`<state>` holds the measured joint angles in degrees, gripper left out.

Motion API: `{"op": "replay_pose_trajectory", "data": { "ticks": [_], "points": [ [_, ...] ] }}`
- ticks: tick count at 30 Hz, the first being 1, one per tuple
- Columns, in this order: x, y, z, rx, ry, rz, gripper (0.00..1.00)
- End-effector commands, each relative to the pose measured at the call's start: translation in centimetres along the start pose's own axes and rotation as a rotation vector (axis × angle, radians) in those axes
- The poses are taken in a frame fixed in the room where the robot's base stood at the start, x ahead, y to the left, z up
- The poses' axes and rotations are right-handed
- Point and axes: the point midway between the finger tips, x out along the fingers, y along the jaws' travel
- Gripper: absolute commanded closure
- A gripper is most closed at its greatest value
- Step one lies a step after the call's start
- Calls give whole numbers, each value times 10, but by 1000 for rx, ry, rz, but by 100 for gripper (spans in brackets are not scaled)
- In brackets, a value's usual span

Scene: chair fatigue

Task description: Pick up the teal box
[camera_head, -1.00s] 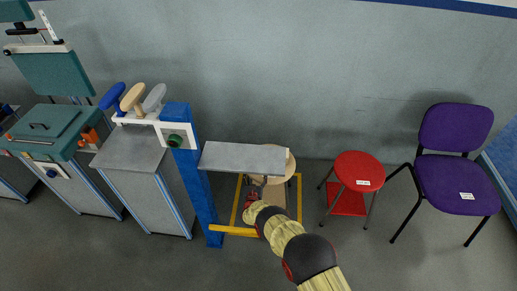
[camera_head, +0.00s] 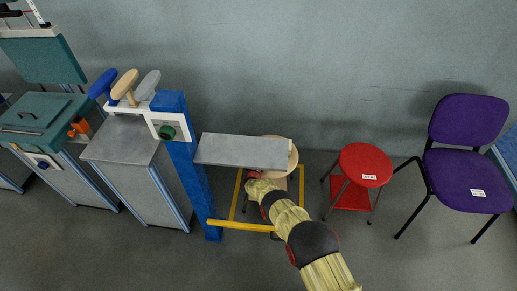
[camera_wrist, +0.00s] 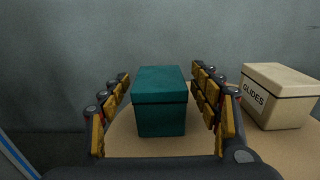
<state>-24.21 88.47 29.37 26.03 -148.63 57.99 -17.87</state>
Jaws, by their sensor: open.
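The teal box (camera_wrist: 160,108) stands upright on a round wooden seat (camera_wrist: 125,147) in the wrist view. My gripper (camera_wrist: 160,76) is open, with one finger to the left of the box and one to the right. A narrow gap shows on each side, and the box is not gripped. In the head view the wooden seat (camera_head: 291,158) shows partly behind a grey plate, my arm reaches toward it, and the teal box and my fingers are hidden.
A cream box marked "GLIDES" (camera_wrist: 280,97) stands on the same seat, right of my right finger. The grey plate (camera_head: 242,151) hangs over the seat from a blue post (camera_head: 186,166). A yellow bar (camera_head: 240,225) crosses in front. A red stool (camera_head: 365,165) and purple chair (camera_head: 467,180) stand right.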

Motion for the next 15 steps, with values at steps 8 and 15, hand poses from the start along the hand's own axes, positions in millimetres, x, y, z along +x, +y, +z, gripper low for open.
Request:
{"op": "replay_pose_trajectory", "data": {
  "ticks": [8,15],
  "points": [
    [7,0,2,0,-1,1,37],
    [7,0,2,0,-1,1,48]
  ]
}}
